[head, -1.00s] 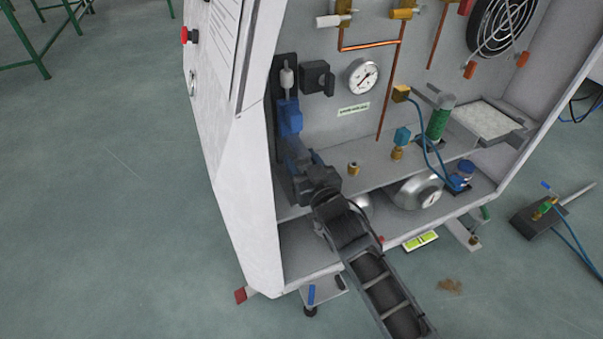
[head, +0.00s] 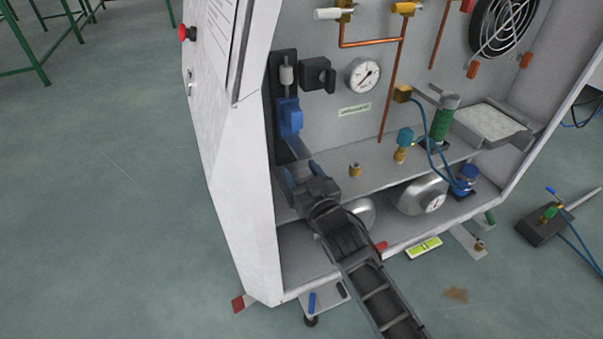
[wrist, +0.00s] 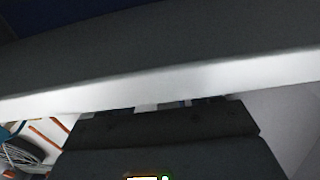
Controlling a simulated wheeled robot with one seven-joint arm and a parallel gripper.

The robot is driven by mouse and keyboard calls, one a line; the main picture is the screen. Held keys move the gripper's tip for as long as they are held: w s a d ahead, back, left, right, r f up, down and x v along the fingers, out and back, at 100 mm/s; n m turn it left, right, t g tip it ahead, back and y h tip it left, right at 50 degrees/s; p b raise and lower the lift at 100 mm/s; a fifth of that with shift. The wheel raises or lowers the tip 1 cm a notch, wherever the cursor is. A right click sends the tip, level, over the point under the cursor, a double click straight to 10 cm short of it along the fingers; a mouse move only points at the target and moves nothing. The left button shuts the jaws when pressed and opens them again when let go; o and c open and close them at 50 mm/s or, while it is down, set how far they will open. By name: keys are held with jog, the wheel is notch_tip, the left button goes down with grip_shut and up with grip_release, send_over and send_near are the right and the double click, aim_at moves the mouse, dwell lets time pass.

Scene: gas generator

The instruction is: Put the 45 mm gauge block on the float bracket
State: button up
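The float bracket appears to be the dark upright rail (head: 282,100) on the cabinet's left inner wall, carrying a pale cylinder (head: 287,75) and a blue body (head: 290,118). My gripper (head: 296,170) is just below the blue body, with blue parts at its front. A dark grey slanted piece (head: 297,148) lies between my gripper and the blue body; it may be the 45 mm gauge block, but I cannot tell whether it is held or resting. In the wrist view a broad grey bar (wrist: 170,80) crosses close to the camera. The fingertips are not clear there.
The cabinet's left panel (head: 235,170) stands close beside my arm. A shelf (head: 385,165) below carries brass fittings (head: 355,170) and a green cylinder (head: 440,122). A round gauge (head: 364,75) is on the back wall. Silver tanks (head: 415,192) sit under the shelf.

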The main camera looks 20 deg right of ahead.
jog(key=shift+o, duration=1.2)
jog(key=shift+r, duration=0.1)
jog(key=shift+s, duration=0.15)
jog(key=s+p, duration=0.1)
jog(key=s, duration=1)
jog(key=shift+s+p, duration=0.3)
jog(key=shift+s, duration=0.1)
